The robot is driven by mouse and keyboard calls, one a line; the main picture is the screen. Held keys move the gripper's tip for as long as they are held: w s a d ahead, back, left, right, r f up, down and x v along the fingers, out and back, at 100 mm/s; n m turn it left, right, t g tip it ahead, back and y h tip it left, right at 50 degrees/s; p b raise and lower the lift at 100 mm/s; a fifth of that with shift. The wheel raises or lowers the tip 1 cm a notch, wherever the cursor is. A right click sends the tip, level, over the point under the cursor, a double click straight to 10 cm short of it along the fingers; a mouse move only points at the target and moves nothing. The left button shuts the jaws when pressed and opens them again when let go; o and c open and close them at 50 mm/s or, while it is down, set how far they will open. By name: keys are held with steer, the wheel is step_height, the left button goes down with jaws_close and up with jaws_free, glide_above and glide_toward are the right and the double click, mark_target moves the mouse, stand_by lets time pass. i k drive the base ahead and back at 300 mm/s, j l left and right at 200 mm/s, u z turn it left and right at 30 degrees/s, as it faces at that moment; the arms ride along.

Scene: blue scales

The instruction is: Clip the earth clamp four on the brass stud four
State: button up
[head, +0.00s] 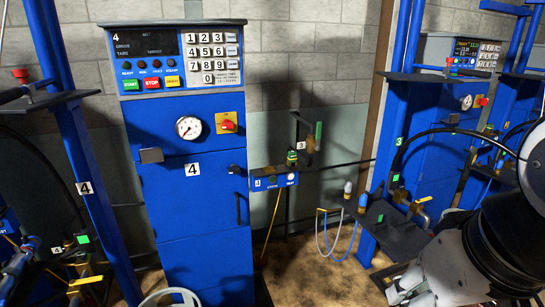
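A small blue box (273,181) marked 4 sticks out to the right of the blue cabinet marked 4. A small green-and-dark fitting (292,158) stands on its top right. I cannot tell whether this is the earth clamp or part of a stud. A thin yellow cable (271,222) hangs below the box. No brass stud four can be made out for certain. My arm fills the lower right corner.
The blue cabinet (190,228) has a keypad panel (180,57), gauge and handle. Floor (305,270) is open below the box.

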mark_target(292, 158)
steer(key=i+l+u, duration=0.3)
steer(key=l, duration=0.3)
steer(key=i+l+u, duration=0.15)
steer(key=i+l, duration=0.15)
steer(key=i+l+u, duration=0.15)
steer(key=l, duration=0.25)
steer(key=i+l+u, duration=0.15)
steer(key=l, duration=0.2)
steer(key=i+l+u, duration=0.15)
steer(key=i+l, duration=0.4)
